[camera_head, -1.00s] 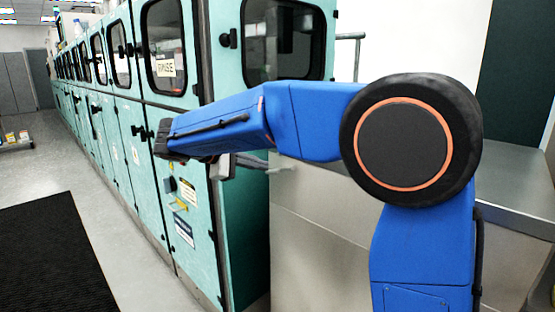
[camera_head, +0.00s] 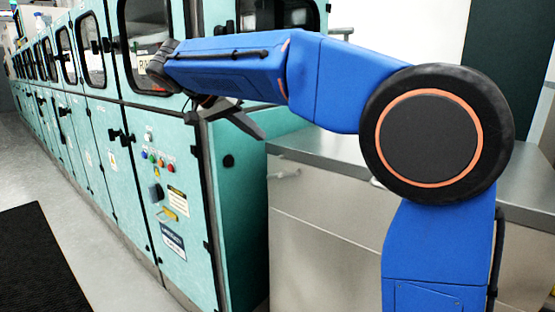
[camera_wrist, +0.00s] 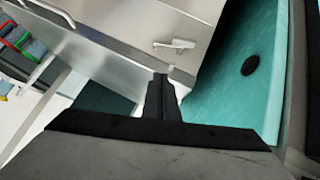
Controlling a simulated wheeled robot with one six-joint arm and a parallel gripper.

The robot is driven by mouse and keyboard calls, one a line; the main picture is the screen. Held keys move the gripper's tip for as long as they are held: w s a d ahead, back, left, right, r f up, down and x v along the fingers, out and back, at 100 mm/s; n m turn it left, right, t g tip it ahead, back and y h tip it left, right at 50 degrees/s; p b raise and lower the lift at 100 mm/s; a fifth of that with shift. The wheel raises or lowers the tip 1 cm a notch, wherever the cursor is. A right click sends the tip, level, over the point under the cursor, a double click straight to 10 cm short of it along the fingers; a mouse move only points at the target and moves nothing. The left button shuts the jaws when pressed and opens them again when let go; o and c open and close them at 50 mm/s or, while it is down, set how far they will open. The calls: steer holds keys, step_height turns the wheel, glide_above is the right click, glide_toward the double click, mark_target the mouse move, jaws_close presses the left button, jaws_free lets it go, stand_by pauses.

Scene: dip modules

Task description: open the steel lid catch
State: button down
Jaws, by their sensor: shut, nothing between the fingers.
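The steel lid catch (camera_wrist: 175,44) is a small pale metal lever on the steel cabinet face, near its edge by the teal panel, in the wrist view. In the head view my gripper (camera_head: 255,130) hangs above and left of the catch, beside the teal machine. The catch's exact position, latched or released, is hard to tell.
Teal machine cabinets (camera_head: 240,220) with knobs and windows line the left and stand close to my gripper. The steel bench (camera_head: 320,235) has a bare top. A dark mat (camera_head: 35,260) lies on the floor at left. My blue arm crosses above the bench.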

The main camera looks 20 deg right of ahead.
glide_above(290, 173)
steer(key=w+a, duration=0.1)
steer(key=a, duration=0.2)
step_height(290, 173, down, 6)
steer(key=shift+a+f, duration=0.1)
steer(key=shift+f, duration=0.15)
steer(key=shift+s+d+f, duration=0.15)
steer(key=shift+f, duration=0.4)
steer(key=shift+s+d+f, duration=0.1)
steer(key=shift+s+f, duration=0.05)
steer(key=shift+f, duration=0.35)
steer(key=shift+s+d+f, duration=0.15)
steer(key=shift+s+f, duration=0.05)
steer(key=shift+f, duration=0.65)
steer(key=shift+s+d+f+t, duration=0.3)
steer(key=shift+s+f+t, duration=0.15)
steer(key=shift+f, duration=0.3)
steer(key=shift+r, duration=0.1)
